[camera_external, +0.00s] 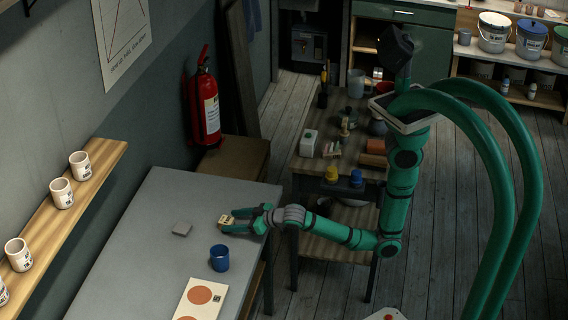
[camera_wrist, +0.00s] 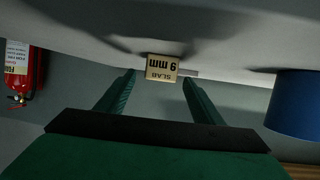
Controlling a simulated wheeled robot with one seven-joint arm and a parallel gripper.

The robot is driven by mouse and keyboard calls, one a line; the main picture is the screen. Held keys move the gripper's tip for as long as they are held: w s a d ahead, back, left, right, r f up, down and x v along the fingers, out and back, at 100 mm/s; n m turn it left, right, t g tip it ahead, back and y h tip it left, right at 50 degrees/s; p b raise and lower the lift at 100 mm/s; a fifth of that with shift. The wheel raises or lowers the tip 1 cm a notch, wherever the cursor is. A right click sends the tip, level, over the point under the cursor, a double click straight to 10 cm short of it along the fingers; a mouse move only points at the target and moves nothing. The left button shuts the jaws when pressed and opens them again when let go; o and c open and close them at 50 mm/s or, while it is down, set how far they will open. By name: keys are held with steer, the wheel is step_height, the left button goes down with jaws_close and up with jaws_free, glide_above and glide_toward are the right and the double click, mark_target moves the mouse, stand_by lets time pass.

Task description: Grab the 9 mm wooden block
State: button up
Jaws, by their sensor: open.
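The wooden block (camera_wrist: 162,68) is pale with dark print reading "9 mm" and "SLAB", upside down in the wrist view. It sits on the grey table (camera_external: 150,245), where it also shows in the external view (camera_external: 227,220). My gripper (camera_external: 238,223) is low over the table's right part, level with the block. In the wrist view my gripper (camera_wrist: 158,80) has its two green fingers spread, with the block between or just beyond the tips. I cannot tell whether a finger touches it. A grey flat piece (camera_external: 181,229) lies to the left of the block.
A blue cup (camera_external: 219,258) stands near my gripper; it also shows at the right of the wrist view (camera_wrist: 294,104). A board with orange discs (camera_external: 201,300) lies at the front. A cluttered wooden bench (camera_external: 308,166) stands behind my arm. The table's left part is clear.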

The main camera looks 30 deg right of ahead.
mark_target(230, 220)
steer(key=shift+x, duration=1.85)
steer(key=c, duration=1.2)
steer(key=shift+o, duration=0.2)
